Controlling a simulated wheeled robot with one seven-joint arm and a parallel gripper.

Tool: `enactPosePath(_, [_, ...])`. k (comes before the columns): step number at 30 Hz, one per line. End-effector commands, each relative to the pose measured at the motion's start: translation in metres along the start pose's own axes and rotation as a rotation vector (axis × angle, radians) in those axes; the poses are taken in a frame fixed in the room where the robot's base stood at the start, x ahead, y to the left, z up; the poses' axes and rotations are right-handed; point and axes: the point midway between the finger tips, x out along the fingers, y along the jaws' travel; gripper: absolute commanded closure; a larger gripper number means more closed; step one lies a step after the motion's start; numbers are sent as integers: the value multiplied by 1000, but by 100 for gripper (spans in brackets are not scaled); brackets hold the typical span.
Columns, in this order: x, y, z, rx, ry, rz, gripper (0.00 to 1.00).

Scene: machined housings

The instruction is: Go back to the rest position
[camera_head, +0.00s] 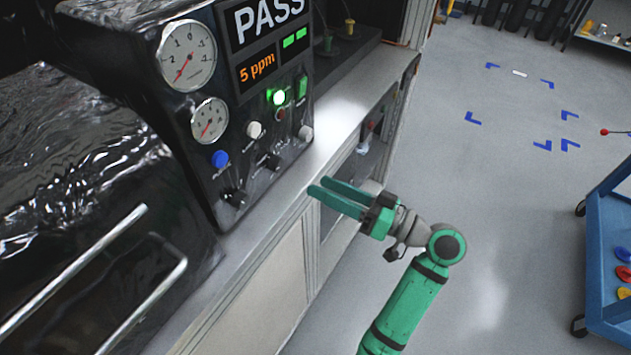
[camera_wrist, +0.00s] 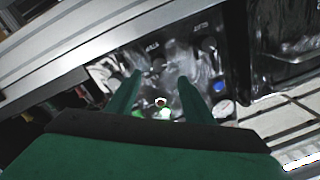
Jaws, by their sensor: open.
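My gripper (camera_head: 322,193) is green, with two long fingers held apart and nothing between them. In the head view it is beside the front edge of the grey bench (camera_head: 336,141), in front of the black test panel (camera_head: 262,180). In the wrist view the open fingers (camera_wrist: 157,95) point toward the panel's knobs, with the panel (camera_wrist: 172,62) beyond them. The panel's display (camera_head: 268,20) reads PASS and 5 ppm, and a green lamp (camera_head: 279,97) is lit. I cannot tell the exact gap between fingertips and bench edge.
A dark glossy cover with metal handles (camera_head: 150,250) is at the left. A blue cart (camera_head: 597,270) with coloured parts stands at the right. The grey floor (camera_head: 490,200) between bench and cart is clear, with blue corner marks (camera_head: 473,118). A shelf (camera_head: 606,38) is at the far right.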

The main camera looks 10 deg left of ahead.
Motion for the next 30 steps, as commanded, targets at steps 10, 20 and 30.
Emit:
enactPosePath(10, [-6,1,-1,0,2,4,53])
enactPosePath(20, [-4,4,4,13,7,15,53])
enactPosePath(30, [2,61,91,212,120,316,53])
